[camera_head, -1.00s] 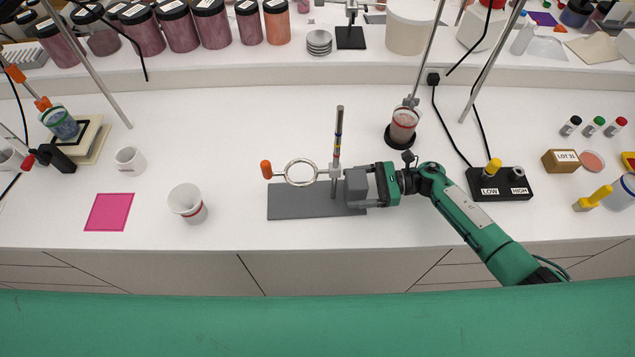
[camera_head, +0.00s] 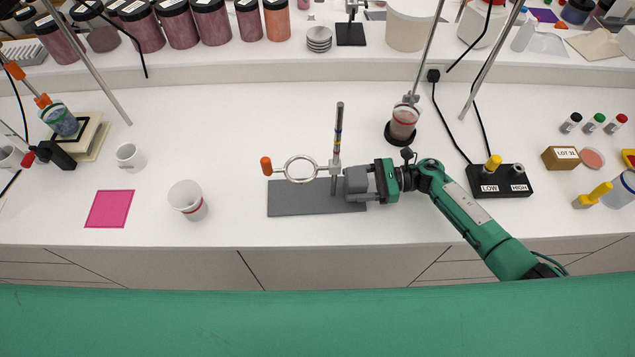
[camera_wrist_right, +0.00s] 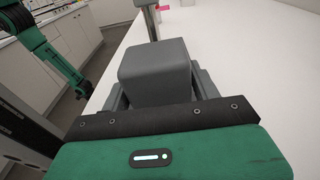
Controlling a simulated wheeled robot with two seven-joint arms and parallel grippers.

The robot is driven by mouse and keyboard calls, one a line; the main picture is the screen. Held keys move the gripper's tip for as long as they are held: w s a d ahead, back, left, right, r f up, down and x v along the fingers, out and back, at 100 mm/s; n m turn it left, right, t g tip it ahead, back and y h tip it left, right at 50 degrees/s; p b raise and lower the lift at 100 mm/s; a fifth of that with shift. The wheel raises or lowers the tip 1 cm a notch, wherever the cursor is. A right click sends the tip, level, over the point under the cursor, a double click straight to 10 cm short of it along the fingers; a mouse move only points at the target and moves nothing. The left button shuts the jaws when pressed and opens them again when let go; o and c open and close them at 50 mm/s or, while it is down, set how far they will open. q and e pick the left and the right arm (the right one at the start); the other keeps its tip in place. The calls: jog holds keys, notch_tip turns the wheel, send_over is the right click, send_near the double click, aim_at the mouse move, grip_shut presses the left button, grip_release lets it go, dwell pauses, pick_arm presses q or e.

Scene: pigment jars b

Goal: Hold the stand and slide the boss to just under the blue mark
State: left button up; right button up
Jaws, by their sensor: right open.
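The stand has a flat grey base (camera_head: 290,198) and an upright metal rod (camera_head: 338,120) with coloured bands. A blue band (camera_head: 338,130) lies near the rod's upper part. The boss (camera_head: 335,166) is on the rod well below it. A metal ring (camera_head: 300,169) reaches left from the boss, and an orange knob (camera_head: 266,166) shows at the far left. My right gripper (camera_head: 356,182) is open beside the rod's lower part, above the base's right end. Whether it touches the rod is unclear. In the right wrist view, my left gripper (camera_wrist_right: 77,84) hangs at upper left, fingers unclear.
A white cup (camera_head: 187,198) and a pink mat (camera_head: 109,209) lie left of the stand. A black LOW/HIGH box (camera_head: 500,190) stands to the right. A jar (camera_head: 403,122) on a dark round base is behind my right gripper. The bench between is clear.

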jog(key=c, duration=0.9)
jog(key=shift+s+f+b, duration=0.1)
jog(key=shift+f+b, duration=0.2)
jog(key=shift+b, duration=0.4)
